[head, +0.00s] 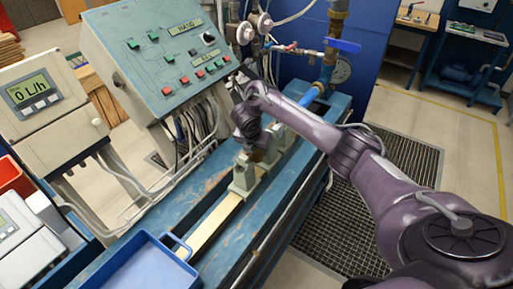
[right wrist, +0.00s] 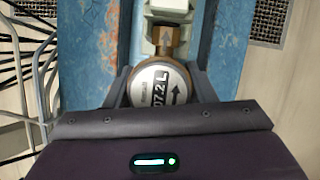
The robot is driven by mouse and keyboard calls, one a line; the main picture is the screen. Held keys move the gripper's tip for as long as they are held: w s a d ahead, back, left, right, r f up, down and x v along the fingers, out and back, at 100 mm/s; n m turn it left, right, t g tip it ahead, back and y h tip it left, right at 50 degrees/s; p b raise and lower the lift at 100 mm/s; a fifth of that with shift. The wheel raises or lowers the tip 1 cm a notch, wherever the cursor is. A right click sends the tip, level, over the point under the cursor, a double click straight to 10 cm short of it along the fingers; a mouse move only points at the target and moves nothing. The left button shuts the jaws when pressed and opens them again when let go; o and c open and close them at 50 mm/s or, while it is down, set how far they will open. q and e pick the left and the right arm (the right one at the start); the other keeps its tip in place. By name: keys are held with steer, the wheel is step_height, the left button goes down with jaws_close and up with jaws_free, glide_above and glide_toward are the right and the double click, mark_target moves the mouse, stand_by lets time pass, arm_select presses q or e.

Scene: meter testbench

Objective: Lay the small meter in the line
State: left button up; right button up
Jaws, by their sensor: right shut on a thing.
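My right gripper (right wrist: 160,88) is shut on the small meter (right wrist: 153,82), with one finger on each side of its round body. The meter has a white dial marked "07.2 L" with a black arrow, and a brass end (right wrist: 166,40) that points at a pale holder (right wrist: 168,8). I cannot tell whether the brass end touches that holder. In the head view my right gripper (head: 254,140) is low over the line of grey-green holders (head: 243,180) on the bench rail, and the meter is mostly hidden there. My left gripper is not in view.
A blue tray (head: 150,266) stands at the near end of the blue bench (head: 215,175). A sloped control panel (head: 160,65) with hanging cables is close on the left. Pipes with a blue-handled valve (head: 343,45) rise behind. A display unit (head: 40,100) stands far left.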

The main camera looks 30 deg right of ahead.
steer(key=o, duration=1.4)
steer(key=shift+s, duration=0.1)
step_height(320, 180, up, 5)
steer(key=p, duration=0.5)
steer(key=shift+r+p, duration=0.65)
steer(key=shift+r, duration=1.4)
steer(key=shift+f, duration=0.1)
